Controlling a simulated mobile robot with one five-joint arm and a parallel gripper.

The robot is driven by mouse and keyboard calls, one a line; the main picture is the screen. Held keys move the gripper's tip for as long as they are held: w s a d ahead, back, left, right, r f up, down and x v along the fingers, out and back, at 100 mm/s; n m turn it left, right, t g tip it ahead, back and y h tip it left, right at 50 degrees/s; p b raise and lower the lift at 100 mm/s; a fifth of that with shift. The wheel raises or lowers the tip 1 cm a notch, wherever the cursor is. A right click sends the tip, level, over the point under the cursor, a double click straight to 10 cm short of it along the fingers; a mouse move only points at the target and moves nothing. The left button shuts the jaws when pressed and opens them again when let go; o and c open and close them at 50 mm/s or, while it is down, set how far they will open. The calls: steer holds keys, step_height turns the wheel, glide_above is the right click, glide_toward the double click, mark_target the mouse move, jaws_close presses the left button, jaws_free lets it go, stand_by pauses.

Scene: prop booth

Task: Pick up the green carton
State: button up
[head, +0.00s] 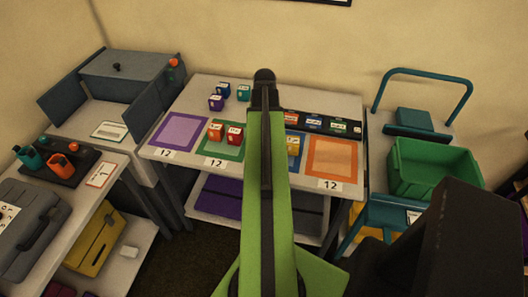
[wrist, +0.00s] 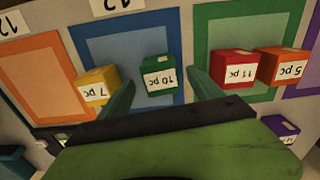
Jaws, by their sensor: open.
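The green carton (wrist: 160,83), labelled "10 pc", shows in the wrist view on the blue square (wrist: 205,42). My gripper (wrist: 160,78) is open, with one finger on each side of the carton in the picture. The right finger looks close to it; I cannot tell whether either finger touches it. In the head view my arm hides the green carton and the gripper.
A yellow carton (wrist: 98,85) stands left of the green one. A red carton (wrist: 231,68) and an orange carton (wrist: 280,66) stand on the green square to the right. A green bin (head: 433,168) stands right of the table.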

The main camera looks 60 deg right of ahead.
step_height(320, 180, down, 5)
steer(key=b, duration=0.5)
steer(key=shift+d+f, duration=0.15)
steer(key=shift+f, duration=0.05)
steer(key=shift+r, duration=0.2)
steer(key=shift+c, duration=0.3)
steer(key=c, duration=1.5)
